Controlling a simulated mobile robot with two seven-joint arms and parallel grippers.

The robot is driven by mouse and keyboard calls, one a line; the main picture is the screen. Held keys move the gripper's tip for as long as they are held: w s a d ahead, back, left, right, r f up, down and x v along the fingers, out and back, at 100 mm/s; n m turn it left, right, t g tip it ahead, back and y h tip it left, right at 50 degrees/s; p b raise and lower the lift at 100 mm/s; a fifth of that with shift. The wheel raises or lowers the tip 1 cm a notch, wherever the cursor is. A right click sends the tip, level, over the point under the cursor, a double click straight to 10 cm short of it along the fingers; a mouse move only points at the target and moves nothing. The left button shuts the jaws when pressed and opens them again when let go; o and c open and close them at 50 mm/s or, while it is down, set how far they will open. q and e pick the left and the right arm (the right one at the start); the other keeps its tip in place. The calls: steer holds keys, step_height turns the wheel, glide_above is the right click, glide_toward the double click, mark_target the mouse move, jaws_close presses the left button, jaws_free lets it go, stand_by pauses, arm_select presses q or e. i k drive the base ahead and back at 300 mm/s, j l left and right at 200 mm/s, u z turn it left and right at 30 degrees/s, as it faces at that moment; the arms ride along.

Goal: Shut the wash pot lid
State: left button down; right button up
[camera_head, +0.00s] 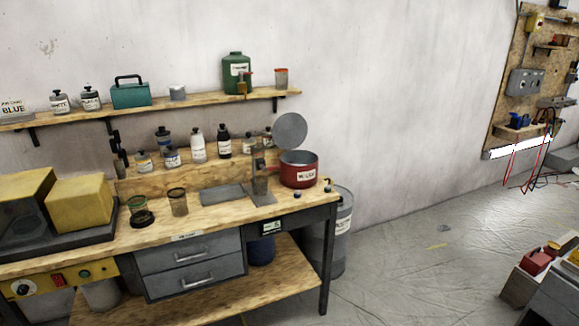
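The wash pot (299,176) is a red round pot with a white label. It stands near the right end of the wooden workbench. Its grey round lid (291,131) is raised, standing nearly upright above the pot's back edge, so the pot's mouth shows open. Neither of my grippers is in the head view.
A metal stand (260,180) is just left of the pot, with a grey plate (223,194) beside it. Two jars (178,202) (140,211) and a yellow box (80,203) are further left. A grey drum (340,234) stands right of the bench. Open floor (420,270) lies to the right.

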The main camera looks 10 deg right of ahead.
mark_target(291, 130)
steer(key=i+l+z, duration=0.35)
steer(key=i, duration=0.15)
steer(key=i+l+z, duration=0.25)
steer(key=i+z, duration=0.15)
steer(key=i, duration=0.15)
steer(key=i+z, duration=0.35)
steer(key=i, duration=1.25)
steer(key=i+l+u, duration=0.1)
steer(key=i+u, duration=0.15)
steer(key=i, duration=0.2)
steer(key=i+l+u, duration=0.3)
steer(key=i, duration=0.15)
steer(key=i+l+u, duration=0.25)
steer(key=i, duration=0.15)
steer(key=i+l+u, duration=0.3)
steer(key=u, duration=0.2)
steer(key=i+l+u, duration=0.45)
